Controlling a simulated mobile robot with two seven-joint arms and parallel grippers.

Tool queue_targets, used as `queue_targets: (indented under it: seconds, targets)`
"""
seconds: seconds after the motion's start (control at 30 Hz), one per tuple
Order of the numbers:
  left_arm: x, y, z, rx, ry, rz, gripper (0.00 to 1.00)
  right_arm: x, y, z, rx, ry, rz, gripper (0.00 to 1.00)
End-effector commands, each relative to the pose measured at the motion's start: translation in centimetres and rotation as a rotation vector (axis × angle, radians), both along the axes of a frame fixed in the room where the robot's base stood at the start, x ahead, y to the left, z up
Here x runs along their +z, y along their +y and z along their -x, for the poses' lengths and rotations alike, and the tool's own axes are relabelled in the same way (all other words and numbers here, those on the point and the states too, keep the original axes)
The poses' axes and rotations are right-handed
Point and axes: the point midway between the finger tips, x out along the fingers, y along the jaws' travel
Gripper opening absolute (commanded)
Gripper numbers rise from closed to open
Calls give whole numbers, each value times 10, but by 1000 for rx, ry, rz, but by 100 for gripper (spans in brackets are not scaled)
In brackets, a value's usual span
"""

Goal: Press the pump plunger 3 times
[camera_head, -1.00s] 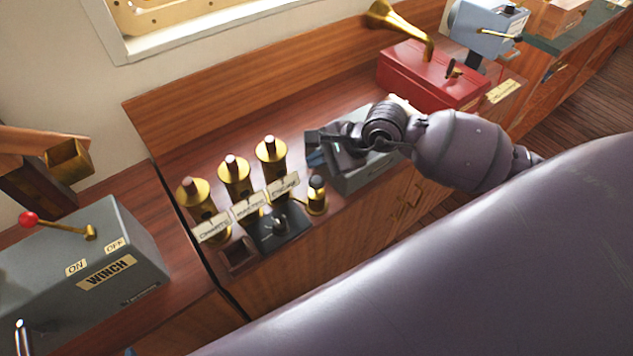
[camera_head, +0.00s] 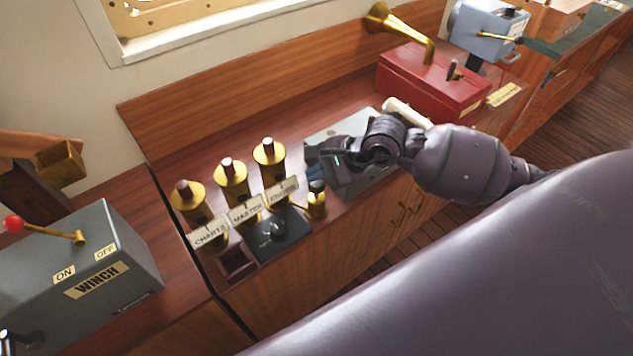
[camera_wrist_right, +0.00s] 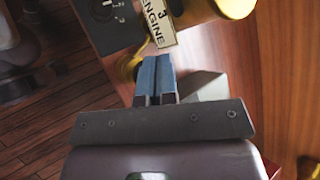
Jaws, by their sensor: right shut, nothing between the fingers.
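My left gripper is not in view.
Three brass cylinders (camera_head: 232,178) with CHARTS, MASTER and ENGINE tags stand left of the fitting, behind the dial plate (camera_head: 270,236). A grey box (camera_head: 362,186) lies under my right wrist. A red box with a horn (camera_head: 430,82) is beyond; a WINCH box (camera_head: 85,265) is at left.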

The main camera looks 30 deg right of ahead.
Motion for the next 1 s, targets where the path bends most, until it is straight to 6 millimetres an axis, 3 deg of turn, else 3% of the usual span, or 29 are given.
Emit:
queue_targets:
  seconds: [1.0]
  targets:
    - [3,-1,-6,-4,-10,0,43,0,0,0,0,0,0,0]
